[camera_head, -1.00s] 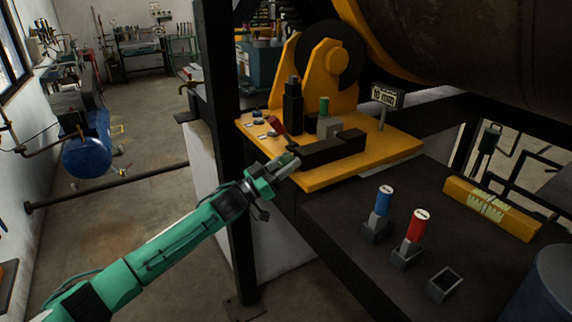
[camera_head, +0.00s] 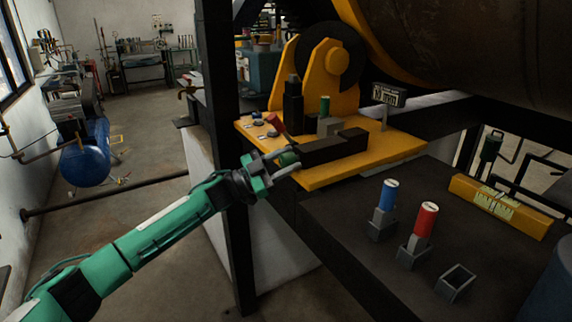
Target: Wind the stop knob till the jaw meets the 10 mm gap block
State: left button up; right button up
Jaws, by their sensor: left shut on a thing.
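My left gripper (camera_head: 284,160) is at the near left end of a black slide block (camera_head: 333,147) on the yellow plate. It is shut on a dark green knob (camera_head: 289,158), which I take to be the stop knob; the fingers partly hide it. A green-topped cylinder (camera_head: 325,105), which may be the 10 mm gap block, stands upright by a grey block (camera_head: 330,126) behind the black slide. Whether the jaw touches it cannot be told from here. My right gripper is not in view.
A small readout (camera_head: 389,95) stands on a post at the back right, its figures unclear. On the dark bench are a blue cylinder (camera_head: 388,194) and a red one (camera_head: 426,219) in holders, an empty holder (camera_head: 456,282) and a yellow level (camera_head: 500,205). A black post (camera_head: 222,110) stands left.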

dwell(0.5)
pick_arm(q)
jog(key=o, duration=1)
jog(key=shift+s+a+f, duration=0.1)
jog(key=shift+a+f, duration=0.05)
jog(key=shift+a, duration=0.1)
jog(key=shift+b+v, duration=2.3)
jog(key=shift+v, duration=4.3)
